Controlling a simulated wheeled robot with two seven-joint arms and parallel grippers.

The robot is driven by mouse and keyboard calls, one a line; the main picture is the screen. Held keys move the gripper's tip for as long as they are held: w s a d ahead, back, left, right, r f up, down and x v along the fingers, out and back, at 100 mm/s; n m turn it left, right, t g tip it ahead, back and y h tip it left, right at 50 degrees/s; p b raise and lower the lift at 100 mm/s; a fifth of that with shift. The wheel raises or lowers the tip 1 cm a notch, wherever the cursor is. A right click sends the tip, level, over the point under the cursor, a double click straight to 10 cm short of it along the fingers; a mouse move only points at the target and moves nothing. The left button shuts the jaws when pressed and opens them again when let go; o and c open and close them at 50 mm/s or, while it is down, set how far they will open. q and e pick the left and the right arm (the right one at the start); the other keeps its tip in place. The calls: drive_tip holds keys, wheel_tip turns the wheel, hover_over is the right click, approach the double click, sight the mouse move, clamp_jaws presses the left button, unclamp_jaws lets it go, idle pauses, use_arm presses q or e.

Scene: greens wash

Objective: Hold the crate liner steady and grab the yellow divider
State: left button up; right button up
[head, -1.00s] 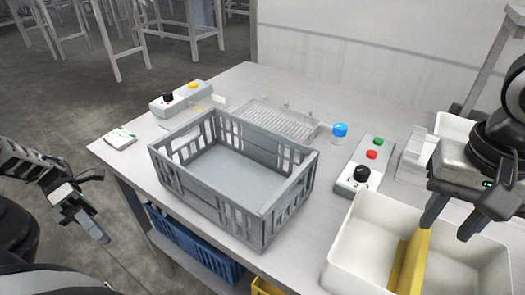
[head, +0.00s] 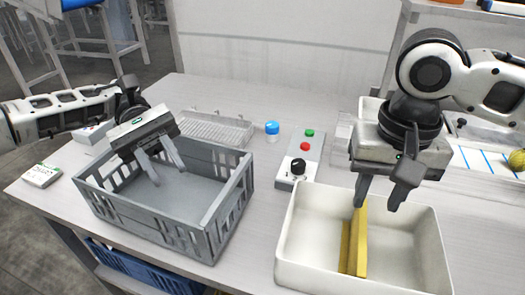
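The white liner (head: 295,245) is an open bin on the table at the lower right of the head view. The yellow divider (head: 360,240) stands upright inside it, across its middle. My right gripper (head: 376,207) is open, fingers pointing down, over the liner near the divider's far end; I cannot tell whether it touches the divider. The grey slatted crate (head: 205,215) sits left of the liner and looks empty. My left gripper (head: 168,176) is open and empty, fingers pointing down over the crate, away from the liner.
A control box (head: 300,160) with a black knob and red and green buttons stands between crate and liner. Behind are a blue-capped jar (head: 272,131) and a wire rack (head: 215,130). A small white box (head: 40,175) lies at the left. A blue bin (head: 140,272) is below the table.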

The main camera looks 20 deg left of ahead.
use_arm(q)
drive_tip(key=d+m+t+y, duration=0.2)
drive_tip(key=d+m+y, duration=0.4)
drive_tip(key=d+y, duration=0.4)
wheel_tip(320, 180, up, 4)
drive_tip(key=m+t+y, duration=0.2)
drive_tip(key=m+t, duration=0.1)
drive_tip(key=t, duration=0.4)
hover_over(286, 223)
drive_tip(key=w, duration=0.2)
wheel_tip(286, 223, down, 16)
drive_tip(key=shift+s+a+f, duration=0.1)
drive_tip(key=shift+s, duration=0.05)
